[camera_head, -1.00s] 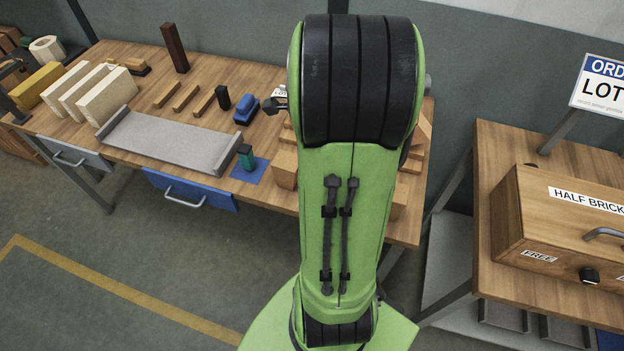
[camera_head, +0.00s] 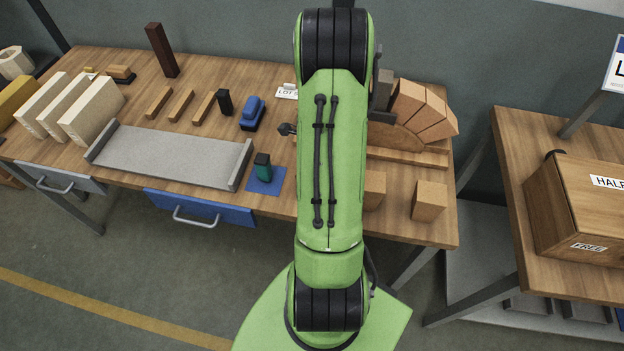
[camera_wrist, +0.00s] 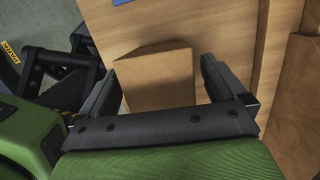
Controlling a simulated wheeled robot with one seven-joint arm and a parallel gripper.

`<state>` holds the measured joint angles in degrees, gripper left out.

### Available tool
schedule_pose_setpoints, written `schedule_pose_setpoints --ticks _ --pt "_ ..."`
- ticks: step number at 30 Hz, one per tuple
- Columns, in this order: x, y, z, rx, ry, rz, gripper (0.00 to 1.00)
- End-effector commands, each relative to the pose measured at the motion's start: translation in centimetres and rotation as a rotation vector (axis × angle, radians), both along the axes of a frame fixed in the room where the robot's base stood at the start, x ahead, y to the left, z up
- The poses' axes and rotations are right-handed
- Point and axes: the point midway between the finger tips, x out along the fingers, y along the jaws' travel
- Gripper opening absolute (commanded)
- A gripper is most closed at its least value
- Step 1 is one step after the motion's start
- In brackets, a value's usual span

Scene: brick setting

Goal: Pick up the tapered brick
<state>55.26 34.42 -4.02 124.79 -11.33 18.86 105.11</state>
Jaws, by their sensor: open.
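In the wrist view, a tan block that looks like the tapered brick (camera_wrist: 155,84) stands on the wooden table between the fingers of my gripper (camera_wrist: 160,66). The gripper is open, with one finger to each side of the block. Its near lower part is hidden behind the gripper body. I cannot tell whether either finger touches it. Two similar blocks, one close to my arm (camera_head: 375,190) and one farther right (camera_head: 429,201), stand near the table's front edge.
Wedge-shaped bricks (camera_head: 423,112) rest on a wooden arch form at the table's right. A blue mat (camera_head: 266,181) with a green-and-black item and a grey tray (camera_head: 166,158) lie left of my arm.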

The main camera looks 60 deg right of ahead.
Motion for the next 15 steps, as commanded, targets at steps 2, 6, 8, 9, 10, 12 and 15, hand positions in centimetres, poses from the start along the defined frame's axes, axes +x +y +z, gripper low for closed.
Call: schedule_pose_setpoints --ticks 2,6,8,9,10,12,15 --pt "0.07 0.04 -0.58 0.000 0.000 0.000 0.98" --pt "0.09 0.01 -0.49 -0.002 -0.001 0.000 0.98" --pt "0.09 0.01 -0.47 -0.002 -0.001 0.000 0.95" --pt "0.09 0.01 -0.46 -0.001 0.000 0.000 0.89" --pt "0.09 0.01 -0.46 -0.001 0.000 0.000 0.84" --pt "0.09 0.01 -0.45 -0.001 0.000 0.000 0.73" --pt "0.08 0.01 -0.45 -0.001 0.000 0.000 0.58"
